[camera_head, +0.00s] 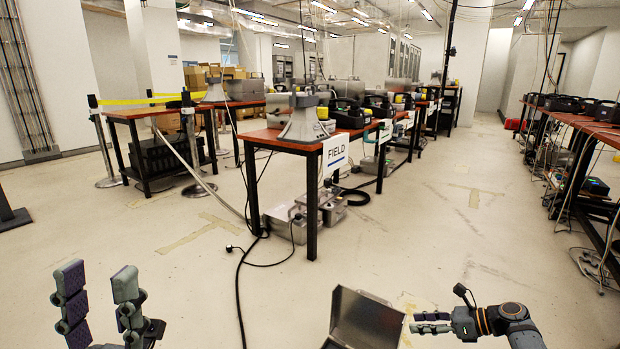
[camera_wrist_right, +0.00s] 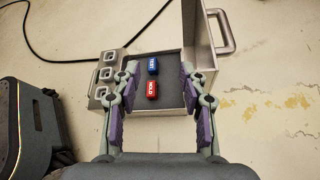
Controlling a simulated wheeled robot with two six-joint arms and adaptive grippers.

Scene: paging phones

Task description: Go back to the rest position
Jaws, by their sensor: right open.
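An open metal case (camera_head: 366,318) stands on the floor at the bottom of the head view, its lid raised. In the right wrist view the case (camera_wrist_right: 193,32) holds a blue block marked TEST (camera_wrist_right: 152,66) and a red block marked HOLD (camera_wrist_right: 152,89), side by side on a dark lining. My right gripper (camera_head: 418,322) is at the right of the case in the head view. In the wrist view its fingers (camera_wrist_right: 158,72) are spread over the case, with nothing between them held. My left gripper (camera_head: 98,272) is raised at the lower left, fingers apart and empty.
A red-topped table (camera_head: 285,140) with horn speakers, phones and a FIELD sign (camera_head: 336,154) stands ahead. Another table (camera_head: 140,113) is at the left, and a long bench (camera_head: 590,125) with devices is at the right. A black cable (camera_head: 239,285) runs along the floor. The right aisle is clear.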

